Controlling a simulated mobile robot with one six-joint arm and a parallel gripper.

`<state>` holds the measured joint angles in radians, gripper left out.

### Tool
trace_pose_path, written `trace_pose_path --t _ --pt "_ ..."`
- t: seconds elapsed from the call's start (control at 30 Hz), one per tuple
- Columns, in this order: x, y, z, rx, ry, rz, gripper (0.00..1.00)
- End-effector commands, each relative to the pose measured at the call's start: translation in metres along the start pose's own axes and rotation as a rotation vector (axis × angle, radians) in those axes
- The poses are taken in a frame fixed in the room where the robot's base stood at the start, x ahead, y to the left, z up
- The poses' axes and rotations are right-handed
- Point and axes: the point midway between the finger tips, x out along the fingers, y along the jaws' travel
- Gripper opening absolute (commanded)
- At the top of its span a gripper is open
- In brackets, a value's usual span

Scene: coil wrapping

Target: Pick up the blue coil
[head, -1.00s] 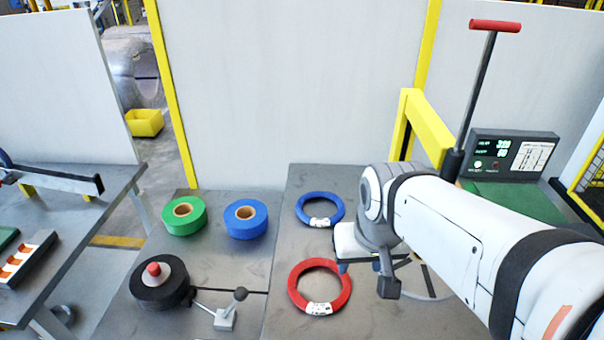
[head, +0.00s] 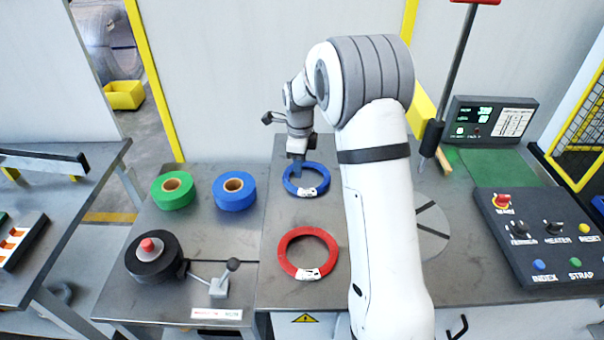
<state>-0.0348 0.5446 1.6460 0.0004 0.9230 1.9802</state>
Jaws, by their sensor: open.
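The blue coil (head: 322,187) is a flat ring with a white label, lying on the grey table (head: 262,270) behind the red coil. My gripper (head: 295,172) points down over the back left part of the blue coil's ring. Its jaws are open. Its fingertips appear at or just above the ring, but the exact height and contact cannot be told. The arm hides the area to the right of the coil.
A red coil (head: 286,263) lies in front. Blue tape (head: 234,203), green tape (head: 173,202) and a black roll (head: 150,270) stand at left, near a small lever (head: 219,287). A control panel (head: 540,230) and a tall red-handled lever (head: 460,60) are at right.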

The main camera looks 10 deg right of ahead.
Motion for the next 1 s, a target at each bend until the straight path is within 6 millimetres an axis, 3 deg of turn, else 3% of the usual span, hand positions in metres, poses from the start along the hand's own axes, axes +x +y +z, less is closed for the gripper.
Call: trace_pose_path --t 0.1,0.3,0.8,1.0 --pt "0.022 -0.014 0.01 0.135 0.009 0.016 0.47" --pt "0.041 -0.023 0.015 0.241 0.015 0.024 0.47" --pt "0.104 -0.018 0.013 0.248 0.017 0.028 0.47" --pt "0.117 -0.019 0.012 0.248 0.015 0.024 0.47"
